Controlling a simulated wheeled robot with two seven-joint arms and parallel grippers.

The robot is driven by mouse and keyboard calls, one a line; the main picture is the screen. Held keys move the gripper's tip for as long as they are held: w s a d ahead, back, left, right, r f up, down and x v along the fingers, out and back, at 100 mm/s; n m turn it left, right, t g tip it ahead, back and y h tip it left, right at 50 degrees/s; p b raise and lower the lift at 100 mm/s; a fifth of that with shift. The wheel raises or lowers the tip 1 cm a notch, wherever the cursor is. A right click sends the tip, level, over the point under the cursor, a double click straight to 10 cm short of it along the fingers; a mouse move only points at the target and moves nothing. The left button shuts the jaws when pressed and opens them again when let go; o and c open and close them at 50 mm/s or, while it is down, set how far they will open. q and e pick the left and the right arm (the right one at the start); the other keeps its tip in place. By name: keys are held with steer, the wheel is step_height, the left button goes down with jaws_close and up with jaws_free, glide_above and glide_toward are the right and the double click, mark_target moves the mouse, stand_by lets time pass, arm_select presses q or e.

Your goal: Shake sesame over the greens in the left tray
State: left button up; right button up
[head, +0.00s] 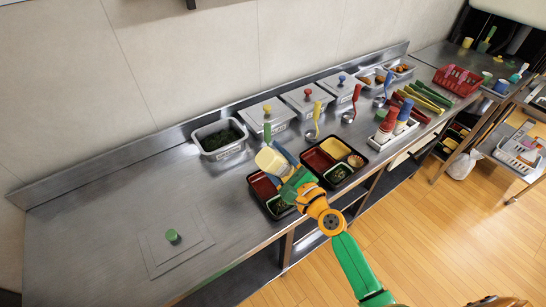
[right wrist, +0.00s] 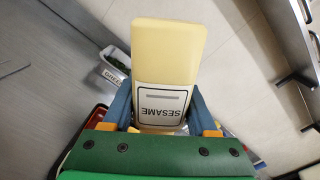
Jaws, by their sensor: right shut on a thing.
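My right gripper (head: 283,172) comes in from the lower right and is shut on the sesame shaker (head: 270,161). The shaker is a pale yellow block held above the left tray. In the right wrist view the shaker (right wrist: 167,50) stands between my blue fingers, and its SESAME label reads upside down. The left tray (head: 251,181) is black with red compartments. Dark greens (head: 279,206) show in its near compartment, partly hidden by my gripper. Whether sesame is falling cannot be seen. My left gripper is not in view.
A black tray (head: 326,186) with red sections stands right of the left tray. A bin of greens (head: 220,152), lidded bins (head: 266,114) and ladles line the back. The counter's left side (head: 110,215) is mostly clear, with a green-knobbed lid (head: 172,237).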

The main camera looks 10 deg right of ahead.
mark_target(280, 155)
step_height(280, 155, up, 4)
steer(key=n+p, duration=0.4)
steer(key=n, duration=2.4)
steer(key=shift+r, duration=0.15)
steer(key=shift+d, duration=0.1)
